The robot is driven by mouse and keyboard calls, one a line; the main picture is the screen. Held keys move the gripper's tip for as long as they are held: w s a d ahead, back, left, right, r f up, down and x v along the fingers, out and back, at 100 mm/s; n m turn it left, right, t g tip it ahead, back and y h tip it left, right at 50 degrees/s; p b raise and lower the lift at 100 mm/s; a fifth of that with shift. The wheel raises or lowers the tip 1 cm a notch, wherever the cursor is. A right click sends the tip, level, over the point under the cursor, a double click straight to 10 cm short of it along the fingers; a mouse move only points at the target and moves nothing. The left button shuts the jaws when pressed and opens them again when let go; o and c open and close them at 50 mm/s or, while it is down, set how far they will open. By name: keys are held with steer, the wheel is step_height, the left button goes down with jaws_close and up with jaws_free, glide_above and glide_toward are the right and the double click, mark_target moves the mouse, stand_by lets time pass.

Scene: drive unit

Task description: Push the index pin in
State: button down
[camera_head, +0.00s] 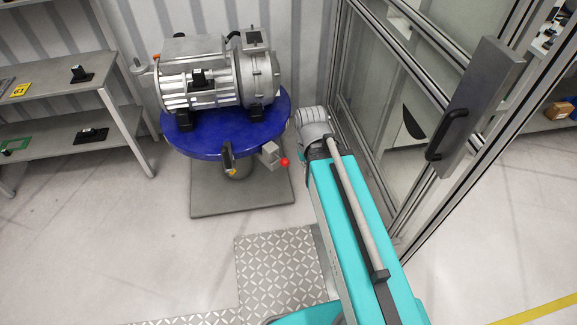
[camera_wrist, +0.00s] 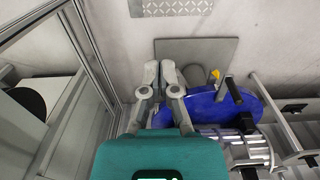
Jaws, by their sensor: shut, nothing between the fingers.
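The index pin appears as a red ball knob (camera_head: 285,162) beside a grey block (camera_head: 269,155) at the front right edge of the blue round table (camera_head: 195,140). The table also shows in the wrist view (camera_wrist: 228,103). I cannot make out the red knob in the wrist view. My gripper (camera_wrist: 157,68) is shut and empty, its fingertips pointing towards the floor plate, left of the blue table in that view. In the head view the gripper is hidden behind my arm.
A grey motor (camera_head: 215,75) sits on the table. A dark lever (camera_head: 228,155) stands at its front edge. A glazed frame (camera_head: 375,90) and a door with a black handle (camera_head: 447,135) stand close on the right. Shelves (camera_head: 70,95) stand at left; the floor between is clear.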

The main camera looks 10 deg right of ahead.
mark_target(285, 162)
steer(key=w+d+f+m+t+y+b, duration=0.1)
steer(key=w+d+f+m+t+b, duration=0.1)
steer(key=w+f+m+b, duration=0.4)
steer(key=w+d+f+m+t+y+b, duration=0.2)
steer(key=w+f+m+b, duration=0.4)
steer(key=f+m+b, duration=0.6)
steer(key=w+d+f+m+t+y+b, duration=0.1)
steer(key=w+d+f+m+t+b, duration=0.1)
steer(key=w+f+m+b, duration=0.5)
steer(key=shift+d+f+m+t+b, duration=0.25)
steer(key=shift+f+m+t+b, duration=0.9)
steer(key=shift+m+b, duration=2.25)
steer(key=shift+w+f+n+g+b, duration=0.1)
steer(key=shift+f+n+g+b, duration=0.2)
steer(key=shift+n+b, duration=0.55)
steer(key=w+a+f+b, duration=0.5)
steer(key=w+f+b, duration=0.1)
steer(key=w, duration=0.3)
steer(key=shift+w+a+f+b, duration=0.25)
steer(key=shift+f+b, duration=0.15)
steer(key=shift+f, duration=0.05)
